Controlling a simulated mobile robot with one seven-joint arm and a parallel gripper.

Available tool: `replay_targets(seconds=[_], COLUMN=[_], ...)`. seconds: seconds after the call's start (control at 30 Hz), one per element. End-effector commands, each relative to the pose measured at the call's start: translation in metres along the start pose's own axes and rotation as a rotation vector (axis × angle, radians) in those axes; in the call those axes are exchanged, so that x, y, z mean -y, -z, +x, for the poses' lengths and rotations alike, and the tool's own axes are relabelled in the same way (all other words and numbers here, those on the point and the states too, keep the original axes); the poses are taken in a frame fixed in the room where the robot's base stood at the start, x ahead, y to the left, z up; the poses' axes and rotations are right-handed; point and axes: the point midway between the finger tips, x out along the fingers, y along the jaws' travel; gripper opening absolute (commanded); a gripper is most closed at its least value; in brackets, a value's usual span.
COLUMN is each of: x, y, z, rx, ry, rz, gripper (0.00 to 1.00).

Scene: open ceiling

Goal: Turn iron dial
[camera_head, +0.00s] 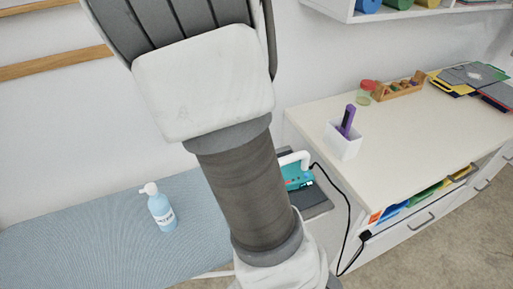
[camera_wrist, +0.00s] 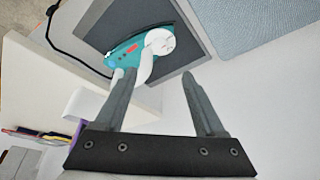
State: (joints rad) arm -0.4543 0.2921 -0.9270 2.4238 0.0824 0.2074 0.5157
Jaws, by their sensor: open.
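The iron (camera_head: 299,178) is teal with a white handle (camera_head: 292,158). It sits on a dark grey pad at the end of the ironing board, partly hidden by my arm. In the wrist view the iron (camera_wrist: 124,50) lies beyond my fingers, with a white round part (camera_wrist: 160,41) at one end; I cannot tell if this is the dial. My gripper (camera_wrist: 158,76) is open and empty, its left fingertip overlapping the white handle in the picture. I cannot tell if they touch. The head view does not show my fingers.
A black cord (camera_head: 348,205) runs from the iron to the white desk (camera_head: 415,150). A white cup (camera_head: 342,142) with a purple item stands near the desk's edge.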

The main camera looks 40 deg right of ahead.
Motion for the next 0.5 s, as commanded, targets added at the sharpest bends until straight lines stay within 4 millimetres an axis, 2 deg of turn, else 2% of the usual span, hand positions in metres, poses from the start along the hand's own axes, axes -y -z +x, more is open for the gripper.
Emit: replay_targets(seconds=[0.03,0.2,0.5], x=[0.001,0.0,0.0], y=[0.001,0.001,0.0], z=[-0.012,-0.028,-0.034], rx=[0.0,0.0,0.0], ry=[0.002,0.0,0.0], rz=[-0.003,-0.003,0.0], gripper=[0.72,0.72,0.72])
